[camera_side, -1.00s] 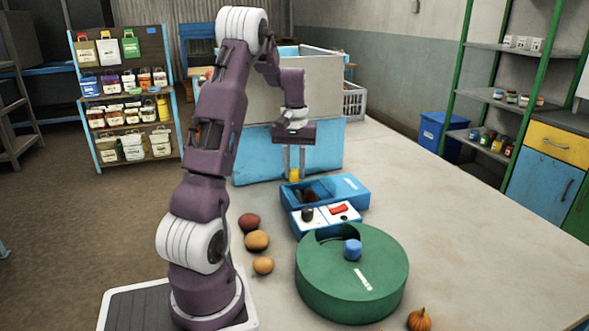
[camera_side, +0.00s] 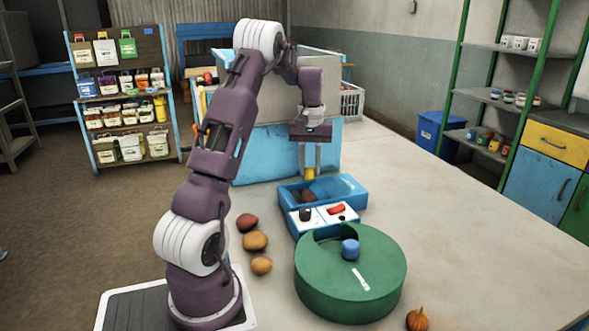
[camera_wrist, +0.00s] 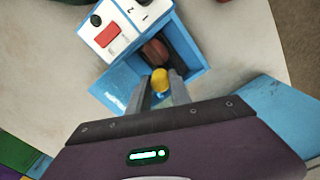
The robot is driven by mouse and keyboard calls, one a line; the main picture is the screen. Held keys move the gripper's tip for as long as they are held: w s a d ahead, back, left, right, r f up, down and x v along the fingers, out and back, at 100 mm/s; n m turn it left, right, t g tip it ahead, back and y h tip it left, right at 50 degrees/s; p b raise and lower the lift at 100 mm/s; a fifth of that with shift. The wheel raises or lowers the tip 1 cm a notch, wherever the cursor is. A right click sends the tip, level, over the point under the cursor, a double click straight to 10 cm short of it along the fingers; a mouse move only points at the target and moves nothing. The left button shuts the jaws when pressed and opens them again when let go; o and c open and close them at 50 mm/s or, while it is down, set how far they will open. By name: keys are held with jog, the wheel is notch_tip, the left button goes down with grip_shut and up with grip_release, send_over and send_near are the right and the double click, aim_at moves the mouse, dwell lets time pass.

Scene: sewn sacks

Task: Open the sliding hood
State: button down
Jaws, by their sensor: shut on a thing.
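The blue box (camera_side: 293,206) stands on the table in front of the large blue-and-grey bin. Its blue sliding hood (camera_side: 347,184) covers the right part in the side view, and the left part is uncovered. A dark reddish-brown thing (camera_side: 307,196) lies in the uncovered part; it also shows in the wrist view (camera_wrist: 155,50). My gripper (camera_side: 310,172) points down over the box, shut on the yellow knob (camera_wrist: 160,79), which shows between the fingers in the wrist view. The fingers hide part of the hood's edge.
A white panel with a red switch (camera_side: 337,209) and a black knob (camera_side: 305,214) adjoins the box's front. A green round container (camera_side: 340,285) with a blue knob stands nearer. Several round fruits or vegetables (camera_side: 255,241) lie at left. The table's right side is clear.

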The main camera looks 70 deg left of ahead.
aim_at(326, 175)
jog(key=w, duration=0.5)
jog(key=shift+w, duration=0.1)
jog(key=c, duration=1.2)
grip_release()
jog(key=shift+o, duration=0.2)
notch_tip(326, 175, up, 7)
